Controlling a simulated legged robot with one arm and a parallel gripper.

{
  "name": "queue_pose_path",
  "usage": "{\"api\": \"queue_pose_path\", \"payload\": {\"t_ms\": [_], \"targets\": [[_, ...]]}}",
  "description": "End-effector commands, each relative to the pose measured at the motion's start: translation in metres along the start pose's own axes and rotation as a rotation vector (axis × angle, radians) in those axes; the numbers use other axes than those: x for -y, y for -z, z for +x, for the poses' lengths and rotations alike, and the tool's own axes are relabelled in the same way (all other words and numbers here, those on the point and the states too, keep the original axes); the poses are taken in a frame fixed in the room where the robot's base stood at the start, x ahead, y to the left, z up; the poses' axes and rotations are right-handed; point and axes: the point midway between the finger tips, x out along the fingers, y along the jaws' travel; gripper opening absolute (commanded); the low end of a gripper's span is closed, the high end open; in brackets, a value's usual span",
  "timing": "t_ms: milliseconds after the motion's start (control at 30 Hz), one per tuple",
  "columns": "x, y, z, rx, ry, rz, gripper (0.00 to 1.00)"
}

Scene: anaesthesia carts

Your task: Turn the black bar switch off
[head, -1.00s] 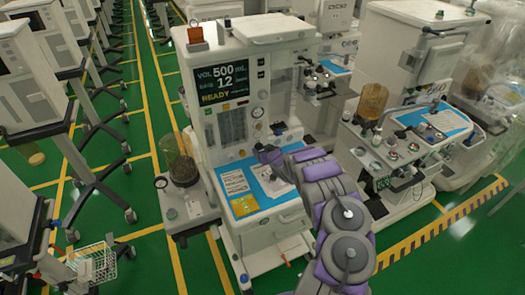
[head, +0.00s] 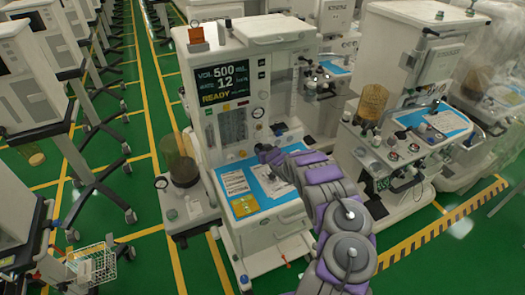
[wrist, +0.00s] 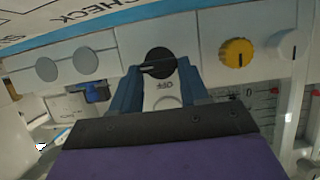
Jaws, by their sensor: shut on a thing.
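The black bar switch (wrist: 160,60) is a round black knob with a pale line across it that lies nearly level in the wrist view. It sits on the white front panel of the anaesthesia cart (head: 284,215). My gripper (wrist: 159,67) has its two blue-grey fingers on either side of the knob and is shut on it. In the head view my gripper (head: 264,152) reaches the cart's panel above the blue work surface, and my arm hides the switch there.
A yellow knob (wrist: 237,52) and a white knob (wrist: 291,44) are to the right of the switch. Two grey discs (wrist: 67,67) and a blue fitting (wrist: 96,93) are to the left. A cart screen (head: 221,84) reads READY. A second cart (head: 402,170) stands to the right.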

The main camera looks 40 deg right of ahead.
Motion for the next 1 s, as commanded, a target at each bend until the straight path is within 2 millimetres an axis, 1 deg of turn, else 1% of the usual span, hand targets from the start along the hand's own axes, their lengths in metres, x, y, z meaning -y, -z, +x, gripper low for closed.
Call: {"api": "queue_pose_path", "payload": {"t_ms": [33, 167, 200, 567, 767, 1000], "targets": [[-0.0008, 0.0, -0.0002, 0.0, -0.001, 0.001, 0.28], [-0.001, 0.0, -0.0002, 0.0, -0.001, 0.001, 0.16], [-0.001, -0.0001, -0.0002, 0.0, -0.001, 0.001, 0.14], [0.0016, -0.0037, 0.0011, 0.003, -0.019, -0.046, 0.14], [0.0036, -0.0065, 0.0022, 0.004, -0.054, -0.132, 0.14], [0.0059, -0.0087, 0.0032, 0.001, -0.116, -0.28, 0.14]]}}
